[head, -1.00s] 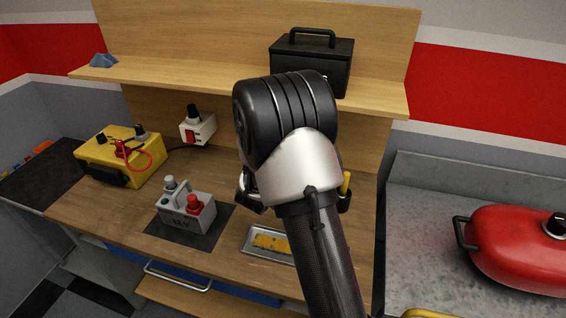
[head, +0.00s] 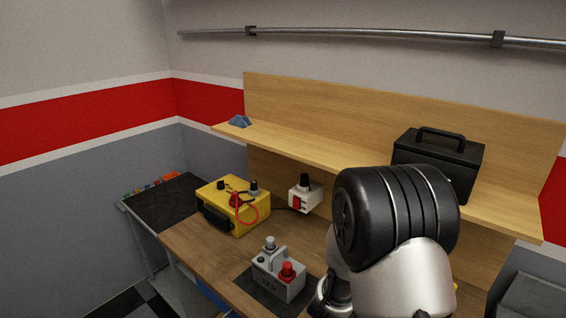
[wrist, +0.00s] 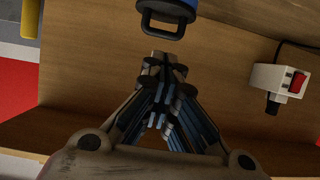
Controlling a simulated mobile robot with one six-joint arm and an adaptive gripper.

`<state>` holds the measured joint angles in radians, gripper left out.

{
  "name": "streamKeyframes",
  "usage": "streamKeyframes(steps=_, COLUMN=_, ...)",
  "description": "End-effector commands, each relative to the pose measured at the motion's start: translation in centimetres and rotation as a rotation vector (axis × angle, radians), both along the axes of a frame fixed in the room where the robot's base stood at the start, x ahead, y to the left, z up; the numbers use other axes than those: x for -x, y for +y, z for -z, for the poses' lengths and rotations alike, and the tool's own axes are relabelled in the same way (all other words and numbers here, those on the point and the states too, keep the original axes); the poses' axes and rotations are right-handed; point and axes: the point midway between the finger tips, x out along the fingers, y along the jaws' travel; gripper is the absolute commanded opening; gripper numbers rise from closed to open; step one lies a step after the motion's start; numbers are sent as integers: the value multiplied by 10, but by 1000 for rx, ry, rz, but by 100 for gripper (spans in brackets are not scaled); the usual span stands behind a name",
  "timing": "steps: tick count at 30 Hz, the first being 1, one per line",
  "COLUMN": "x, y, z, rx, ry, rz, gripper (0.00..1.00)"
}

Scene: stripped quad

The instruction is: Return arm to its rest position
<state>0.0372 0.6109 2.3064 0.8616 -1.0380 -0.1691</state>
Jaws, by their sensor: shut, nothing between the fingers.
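My gripper (wrist: 164,66) shows in the wrist view with its fingers together and nothing between them. It points over the bench area, apart from the objects around it. In the head view my arm's big black joint and silver link fill the lower right and hide the gripper's fingertips and part of the bench.
The wooden bench (head: 190,233) holds a yellow case (head: 233,207) and a grey 12V battery (head: 278,276). A white switch box (head: 305,195) is on the back panel. A black toolbox (head: 437,165) stands on the shelf (head: 330,159), close behind my arm.

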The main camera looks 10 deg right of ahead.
Motion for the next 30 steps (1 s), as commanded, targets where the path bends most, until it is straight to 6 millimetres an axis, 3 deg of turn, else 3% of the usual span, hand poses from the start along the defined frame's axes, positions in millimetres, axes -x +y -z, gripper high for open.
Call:
streamKeyframes(steps=4, x=-13, y=31, z=-28, rx=-114, ry=-8, rz=-110, gripper=0)
streamKeyframes(steps=6, x=-16, y=57, z=-48, rx=-192, ry=6, rz=-199, gripper=0)
streamKeyframes(steps=11, x=3, y=123, z=-93, rx=-332, ry=87, rz=-426, gripper=0)
streamKeyframes(steps=15, x=50, y=168, z=-126, rx=-391, ry=204, rz=-601, gripper=0)
streamKeyframes(steps=19, x=112, y=193, z=-146, rx=-397, ry=344, rz=-722, gripper=0)
streamKeyframes(steps=24, x=201, y=198, z=-155, rx=-361, ry=544, rz=-797, gripper=0)
streamKeyframes(steps=27, x=243, y=192, z=-155, rx=-335, ry=636, rz=-800, gripper=0)
streamKeyframes(steps=30, x=272, y=185, z=-154, rx=-317, ry=701, rz=-791, gripper=0)
